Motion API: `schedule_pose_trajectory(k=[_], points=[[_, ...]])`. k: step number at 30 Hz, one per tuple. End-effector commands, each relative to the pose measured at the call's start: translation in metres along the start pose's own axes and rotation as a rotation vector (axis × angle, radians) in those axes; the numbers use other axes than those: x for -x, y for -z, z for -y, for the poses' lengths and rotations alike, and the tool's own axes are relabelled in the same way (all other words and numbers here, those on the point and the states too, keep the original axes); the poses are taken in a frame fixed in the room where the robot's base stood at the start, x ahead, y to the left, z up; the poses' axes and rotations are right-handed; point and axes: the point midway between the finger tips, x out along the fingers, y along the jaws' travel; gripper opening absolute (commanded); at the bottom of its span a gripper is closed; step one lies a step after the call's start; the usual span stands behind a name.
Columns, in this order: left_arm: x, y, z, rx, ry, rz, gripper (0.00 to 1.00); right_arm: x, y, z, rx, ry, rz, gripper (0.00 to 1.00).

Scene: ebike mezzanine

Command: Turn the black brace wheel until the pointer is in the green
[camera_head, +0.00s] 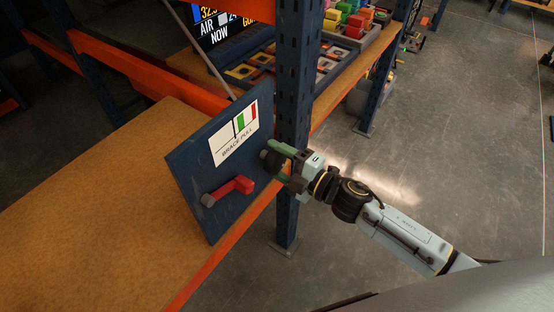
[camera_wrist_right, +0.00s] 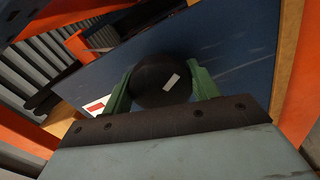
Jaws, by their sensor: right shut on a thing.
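The black brace wheel (camera_wrist_right: 160,82) sits between the green fingers of my right gripper (camera_wrist_right: 160,92) in the right wrist view, with a pale mark on its face. In the head view the wheel (camera_head: 270,158) is partly hidden by my right gripper (camera_head: 279,164), which is shut on it. The wheel is on the right part of a tilted dark blue panel (camera_head: 195,160). The white "BRACE PULL" gauge (camera_head: 226,142) on the panel has a green band (camera_head: 240,121) and a red band. A thin dark line stands left of the green band. My left gripper is not in view.
A red lever (camera_head: 233,188) with a grey end sticks out low on the panel. A blue upright post (camera_head: 293,100) stands just behind my right gripper. An orange-edged wooden shelf (camera_head: 90,190) lies at left. Trays with coloured blocks (camera_head: 353,28) stand at the back.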

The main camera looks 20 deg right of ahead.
Motion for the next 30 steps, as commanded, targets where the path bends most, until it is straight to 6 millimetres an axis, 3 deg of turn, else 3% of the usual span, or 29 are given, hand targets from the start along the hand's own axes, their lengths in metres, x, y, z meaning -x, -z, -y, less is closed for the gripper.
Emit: schedule_pose_trajectory(k=[10,26,27,30], points=[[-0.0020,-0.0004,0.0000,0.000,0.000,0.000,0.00,0.0001,0.0007,-0.0002,0.128,0.000,-0.001,0.37],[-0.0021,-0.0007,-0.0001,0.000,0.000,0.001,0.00,0.0001,0.0007,-0.0002,0.146,0.000,-0.001,0.37],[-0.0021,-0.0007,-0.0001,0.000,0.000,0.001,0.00,0.0001,0.0007,-0.0002,0.146,0.000,-0.001,0.65],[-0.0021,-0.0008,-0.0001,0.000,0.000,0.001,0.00,0.0001,0.0006,-0.0002,0.146,0.000,-0.001,0.78]])
